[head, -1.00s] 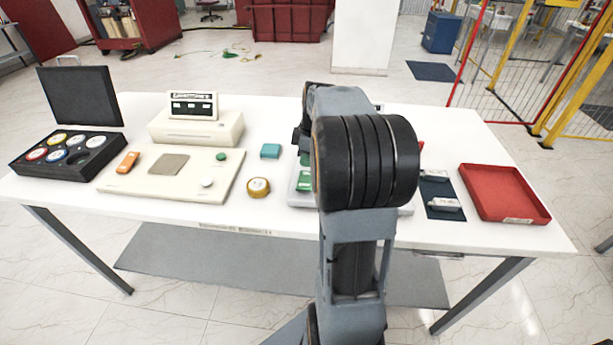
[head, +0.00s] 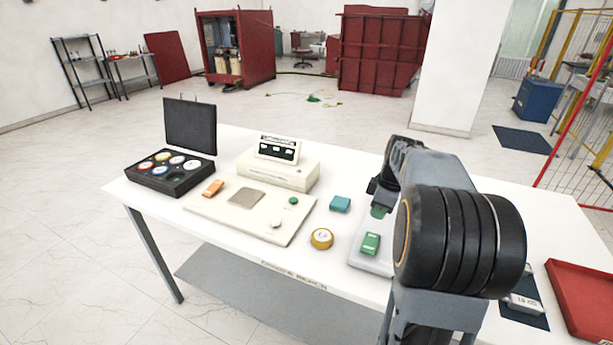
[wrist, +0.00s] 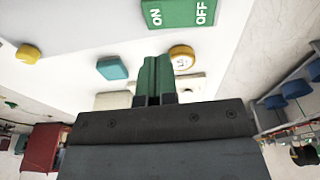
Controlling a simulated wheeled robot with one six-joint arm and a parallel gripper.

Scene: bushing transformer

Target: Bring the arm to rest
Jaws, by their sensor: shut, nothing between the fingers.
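My gripper (wrist: 154,82) shows in the wrist view with its two green fingers together and nothing between them. In the head view my arm is folded at the right, with a large black ribbed joint; it hides part of the table. A green ON/OFF block (wrist: 180,12) is at the top of the wrist view, apart from the fingers. In the head view a green block (head: 370,244) lies on a pale tray (head: 362,262) beside my arm.
A red tray (head: 585,290) is at the right. Open floor lies left of the table.

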